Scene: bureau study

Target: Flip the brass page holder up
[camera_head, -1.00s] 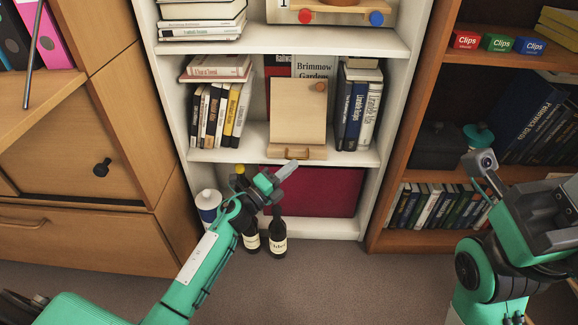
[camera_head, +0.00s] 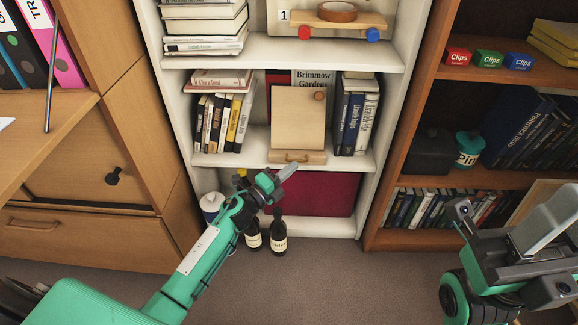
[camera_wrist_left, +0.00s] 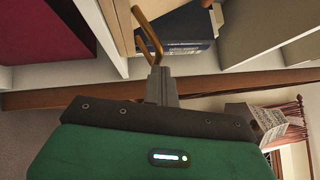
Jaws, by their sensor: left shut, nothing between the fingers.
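The brass page holder (camera_head: 296,157) is a small bent brass rod low on the front ledge of the wooden book stand (camera_head: 298,118), on the white shelf. In the left wrist view, the brass page holder (camera_wrist_left: 150,38) is a U-shaped loop right at my fingertips; whether they touch it is unclear. My left gripper (camera_head: 290,171) is shut and empty, just below the ledge; its closed fingers (camera_wrist_left: 158,74) also show in the wrist view. My right gripper (camera_head: 548,222) is far to the right, away from the stand, and its jaws are not clear.
Books (camera_head: 222,121) stand left of the stand and more books (camera_head: 355,118) stand to its right. Dark bottles (camera_head: 278,238) stand on the floor below my left gripper. A dark red panel (camera_head: 320,195) fills the lower shelf. Open floor lies in front.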

